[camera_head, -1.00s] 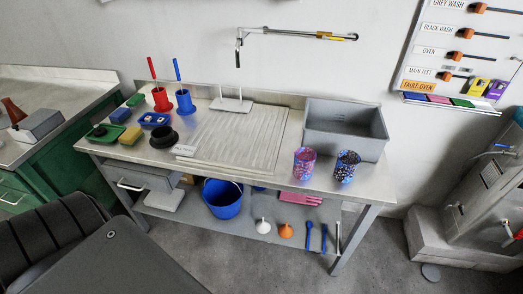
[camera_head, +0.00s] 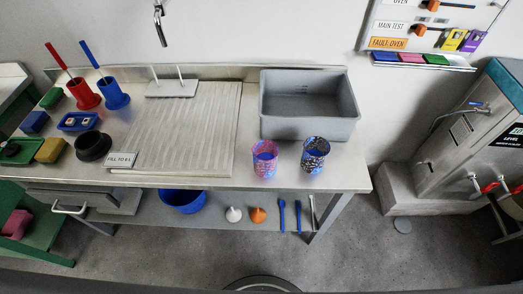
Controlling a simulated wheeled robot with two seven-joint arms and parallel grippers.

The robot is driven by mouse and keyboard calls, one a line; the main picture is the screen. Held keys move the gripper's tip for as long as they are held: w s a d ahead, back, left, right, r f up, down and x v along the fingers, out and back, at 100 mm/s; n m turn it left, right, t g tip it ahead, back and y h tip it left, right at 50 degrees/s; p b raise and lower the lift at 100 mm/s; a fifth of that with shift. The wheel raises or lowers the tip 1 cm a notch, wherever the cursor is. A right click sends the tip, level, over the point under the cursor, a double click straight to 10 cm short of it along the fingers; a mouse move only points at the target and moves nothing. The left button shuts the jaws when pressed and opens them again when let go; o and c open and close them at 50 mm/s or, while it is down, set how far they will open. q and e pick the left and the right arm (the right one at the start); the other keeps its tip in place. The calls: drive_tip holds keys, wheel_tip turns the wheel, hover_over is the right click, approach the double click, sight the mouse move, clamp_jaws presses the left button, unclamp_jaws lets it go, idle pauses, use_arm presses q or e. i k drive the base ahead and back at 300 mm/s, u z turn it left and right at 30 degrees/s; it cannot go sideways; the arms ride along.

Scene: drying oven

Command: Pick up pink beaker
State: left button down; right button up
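The pink beaker (camera_head: 265,159) stands upright on the steel table's right half, near its front edge. It is patterned in pink and blue and looks open at the top. A dark speckled beaker (camera_head: 314,155) with blue and white marks stands just to its right, a small gap apart. Neither of my grippers is in view, and nothing touches the pink beaker.
A grey bin (camera_head: 309,104) stands behind the beakers. A ribbed drainboard (camera_head: 185,130) lies to the left, with a "FILL TO 6 L" sign (camera_head: 122,160). Brushes, sponges and a black bowl (camera_head: 92,147) crowd the left end. The lower shelf holds a blue bucket (camera_head: 183,201) and funnels.

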sight(266, 153)
drive_tip(key=u, duration=3.35)
drive_tip(key=k, duration=2.7)
drive_tip(key=z, duration=2.2)
